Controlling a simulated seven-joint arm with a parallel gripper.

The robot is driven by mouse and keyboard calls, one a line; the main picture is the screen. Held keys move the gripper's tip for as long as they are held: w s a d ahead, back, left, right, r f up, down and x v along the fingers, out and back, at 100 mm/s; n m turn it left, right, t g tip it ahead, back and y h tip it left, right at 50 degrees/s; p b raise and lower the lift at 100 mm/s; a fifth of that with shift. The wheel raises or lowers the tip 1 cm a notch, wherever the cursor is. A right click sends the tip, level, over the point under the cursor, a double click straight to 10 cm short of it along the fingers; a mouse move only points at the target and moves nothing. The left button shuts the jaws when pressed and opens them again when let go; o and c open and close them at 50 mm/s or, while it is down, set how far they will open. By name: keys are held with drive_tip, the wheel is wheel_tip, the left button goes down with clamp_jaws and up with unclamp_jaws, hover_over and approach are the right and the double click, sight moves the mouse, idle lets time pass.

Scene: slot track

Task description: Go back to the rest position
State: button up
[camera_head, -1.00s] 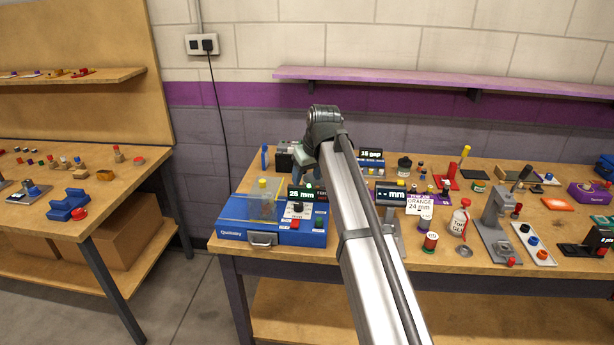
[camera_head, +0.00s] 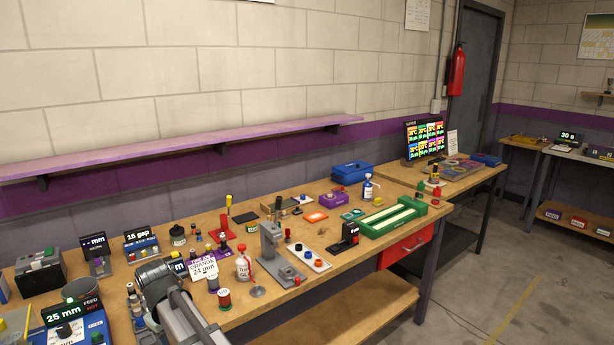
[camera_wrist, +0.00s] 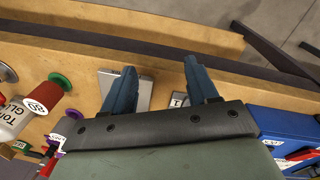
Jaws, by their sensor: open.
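My gripper (camera_wrist: 160,88) shows in the wrist view with its two blue fingers spread apart and nothing between them. It is above the front part of the wooden workbench (camera_wrist: 225,35). A grey flat plate (camera_wrist: 146,95) lies on the bench beside the left finger, partly hidden by it. In the head view my arm rises from the bottom edge at the lower left, and the gripper's fingers are not visible there.
A glue bottle (camera_head: 243,263), a red-topped spool (camera_head: 224,298) and a grey press stand (camera_head: 272,243) are close to my arm. The blue 25 mm feed unit (camera_head: 95,325) is to its left. A purple shelf (camera_head: 190,146) hangs on the wall behind. The floor right of the bench is clear.

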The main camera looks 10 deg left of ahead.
drive_tip(key=d+f+m+g+h, duration=0.25)
drive_tip(key=d+f+m, duration=0.35)
drive_tip(key=d+f, duration=2.6)
drive_tip(key=s+d+f+m+g+y, duration=0.1)
drive_tip(key=s+d+f+m+g, duration=0.1)
drive_tip(key=s+d+f, duration=0.55)
drive_tip(key=s+d+f+m+g+y, duration=0.15)
drive_tip(key=s+d, duration=0.25)
drive_tip(key=d, duration=0.7)
drive_tip(key=s+d+f+m+g, duration=0.1)
drive_tip(key=s+d+f, duration=0.1)
drive_tip(key=s, duration=0.6)
drive_tip(key=s+d+f+m, duration=0.2)
drive_tip(key=s+d, duration=0.3)
drive_tip(key=s, duration=0.3)
drive_tip(key=shift+s+d+f+g, duration=0.15)
drive_tip(key=shift+d+f+g, duration=0.15)
drive_tip(key=shift+f+g, duration=0.1)
drive_tip(key=shift+m, duration=0.25)
